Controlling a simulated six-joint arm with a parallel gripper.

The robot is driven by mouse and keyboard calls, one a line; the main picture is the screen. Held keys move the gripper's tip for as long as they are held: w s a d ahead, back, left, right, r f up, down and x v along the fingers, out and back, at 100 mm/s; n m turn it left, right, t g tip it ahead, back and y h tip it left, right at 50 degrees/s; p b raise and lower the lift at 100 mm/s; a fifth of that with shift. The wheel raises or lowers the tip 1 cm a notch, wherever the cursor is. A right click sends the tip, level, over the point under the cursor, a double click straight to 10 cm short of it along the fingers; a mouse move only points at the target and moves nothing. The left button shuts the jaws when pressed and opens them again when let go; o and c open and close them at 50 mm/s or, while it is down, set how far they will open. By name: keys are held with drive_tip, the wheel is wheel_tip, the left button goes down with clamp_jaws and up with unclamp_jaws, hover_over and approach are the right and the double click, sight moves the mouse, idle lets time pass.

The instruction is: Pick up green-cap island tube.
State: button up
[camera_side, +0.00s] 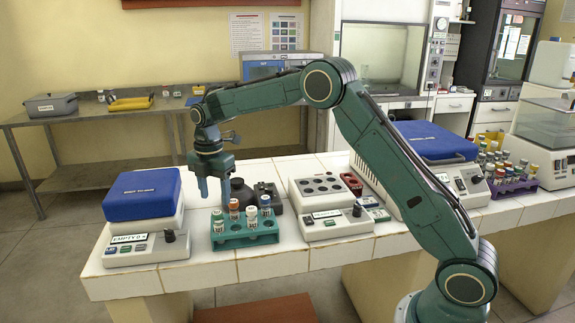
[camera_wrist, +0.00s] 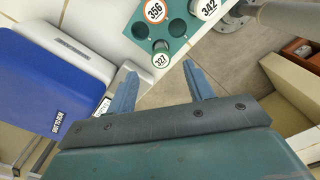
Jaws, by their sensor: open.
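The teal tube rack (camera_side: 247,240) stands on the white tiled bench and holds several upright capped tubes. The tube that appears green-capped (camera_side: 218,221) is at the rack's front left corner in the side view. In the wrist view its green-ringed cap, marked 327 (camera_wrist: 160,47), shows at the rack's near corner. My gripper (camera_side: 214,192) points down above and slightly behind the rack's left end. In the wrist view my gripper (camera_wrist: 162,88) is open, with nothing between its two blue fingers. The fingertips are apart from the tube.
An orange-capped tube (camera_side: 234,208) and a white-capped tube (camera_side: 251,217) stand close by in the rack. A blue-lidded device (camera_side: 142,222) is to the left, a block heater (camera_side: 325,205) to the right.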

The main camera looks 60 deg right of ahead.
sight(218, 212)
drive_tip(key=shift+f, duration=1.8)
drive_tip(key=shift+f, duration=2.6)
drive_tip(key=c, duration=1.1)
